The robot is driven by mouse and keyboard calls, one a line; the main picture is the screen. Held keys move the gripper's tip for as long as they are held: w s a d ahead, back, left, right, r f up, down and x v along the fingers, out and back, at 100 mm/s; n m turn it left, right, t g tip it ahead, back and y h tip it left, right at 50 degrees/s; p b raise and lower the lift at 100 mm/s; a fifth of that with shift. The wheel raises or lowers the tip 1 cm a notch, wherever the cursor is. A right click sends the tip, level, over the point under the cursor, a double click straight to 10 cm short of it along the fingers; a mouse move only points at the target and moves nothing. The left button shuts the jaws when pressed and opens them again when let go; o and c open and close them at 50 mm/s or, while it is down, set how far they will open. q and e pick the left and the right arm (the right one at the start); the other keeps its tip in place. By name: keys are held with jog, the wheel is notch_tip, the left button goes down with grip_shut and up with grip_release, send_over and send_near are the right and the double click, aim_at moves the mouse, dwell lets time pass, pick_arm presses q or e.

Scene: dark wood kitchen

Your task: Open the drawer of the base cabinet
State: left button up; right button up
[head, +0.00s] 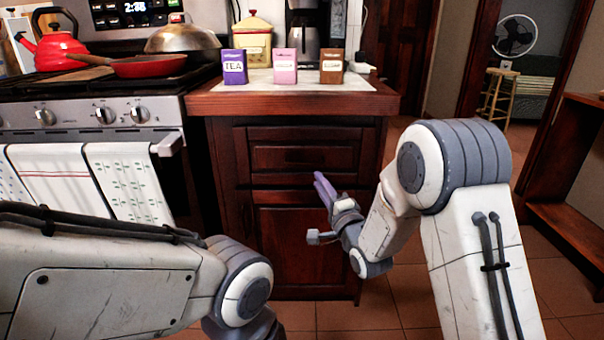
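The dark wood base cabinet (230,165) stands ahead, right of the stove. Its drawer (275,153) is a panel under the countertop and looks shut, flush with the cabinet front. A dark handle seems to sit at the panel's middle, hard to make out. A lower door panel (285,235) is below it.
The countertop (215,103) holds purple, pink and brown boxes, a yellow canister (252,42) and a coffee maker (304,40). The stove (95,117) on the left carries a red kettle (50,45), a red pan and towels. Tiled floor (405,290) lies right of the cabinet.

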aim_at(304, 164)
jog(key=b+x, duration=0.1)
jog(key=x, duration=0.3)
jog(key=a+b+x, duration=0.1)
jog(key=x, duration=0.4)
jog(key=shift+a, duration=0.1)
grip_shut()
dwell(1.1)
